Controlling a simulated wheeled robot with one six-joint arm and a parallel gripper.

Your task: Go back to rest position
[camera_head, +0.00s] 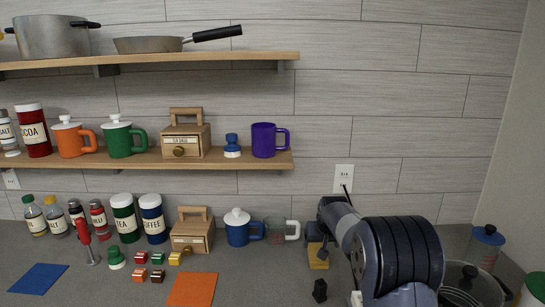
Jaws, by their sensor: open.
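My arm reaches in from the lower right over the grey counter (240,275). Its dark end with my gripper (319,246) is small and partly hidden, and its fingers are hard to make out. It is in front of or just above a small wooden block (318,262); I cannot tell whether they touch. My gripper is open and I see nothing held in it. A small black object (320,290) is on the counter below it.
Canisters, bottles and small colored blocks are further left. A glass pot (470,285) is right of my arm. Two wooden shelves (240,158) hang above.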

